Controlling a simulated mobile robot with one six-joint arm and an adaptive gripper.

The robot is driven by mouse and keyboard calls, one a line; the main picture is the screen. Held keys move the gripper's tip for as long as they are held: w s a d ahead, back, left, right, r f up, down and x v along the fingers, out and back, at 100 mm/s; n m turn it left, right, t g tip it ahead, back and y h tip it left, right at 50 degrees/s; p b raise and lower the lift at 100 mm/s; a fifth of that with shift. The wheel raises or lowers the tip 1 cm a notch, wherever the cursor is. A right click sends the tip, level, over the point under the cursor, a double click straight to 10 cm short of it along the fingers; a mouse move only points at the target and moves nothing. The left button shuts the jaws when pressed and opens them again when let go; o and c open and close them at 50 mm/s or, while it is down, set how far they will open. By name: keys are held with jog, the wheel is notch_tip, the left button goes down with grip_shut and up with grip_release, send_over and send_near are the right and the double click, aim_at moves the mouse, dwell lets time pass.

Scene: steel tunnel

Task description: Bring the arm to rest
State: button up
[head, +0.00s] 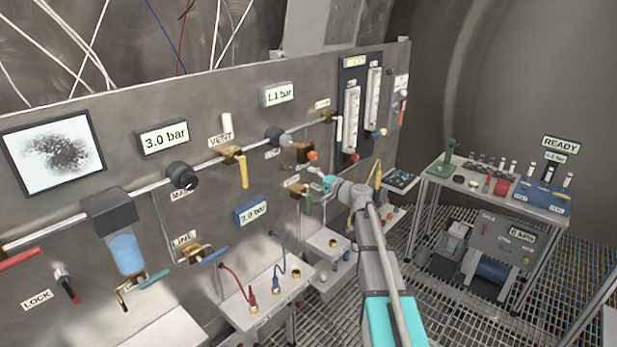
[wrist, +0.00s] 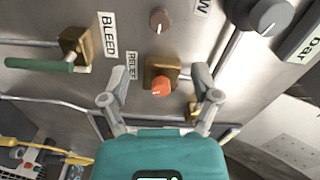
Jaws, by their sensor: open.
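My gripper (head: 328,182) is stretched out to the panel on my arm in the head view. In the wrist view my gripper (wrist: 158,100) is open, with its two grey fingers spread on either side below an orange-red knob (wrist: 161,86) on a brass block. Whether a finger touches the panel or the knob, I cannot tell. The grey steel panel (head: 225,100) carries the valves and gauges in front of my arm.
A green-handled valve (wrist: 45,64) labelled BLEED sits left of the knob. A blue hose valve (head: 210,256) and a yellow lever (head: 244,172) stick out of the panel. A shelf with sockets (head: 265,300) juts out below. A bench (head: 480,190) with small items stands at right over grating.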

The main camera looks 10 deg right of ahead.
dwell(0.3)
jog(key=s+a+f+n+g+h, duration=0.1)
jog(key=s+a+f+n+g, duration=0.25)
jog(key=s+a+f, duration=0.35)
jog(key=s+a+f+n+g+h, duration=0.1)
jog(key=s+a+f+n+g, duration=0.3)
jog(key=s, duration=0.5)
jog(key=s+d+f+g+h, duration=0.2)
jog(key=s+f+g+h, duration=0.1)
jog(key=s, duration=0.7)
jog(key=s+d+f+n+g+h+b, duration=0.1)
jog(key=s+d+f+g+h, duration=0.2)
jog(key=s, duration=0.7)
notch_tip(320, 180, down, 3)
jog(key=g+h, duration=0.1)
jog(key=h, duration=0.1)
jog(key=shift+d+h, duration=0.2)
jog(key=shift+h, duration=0.1)
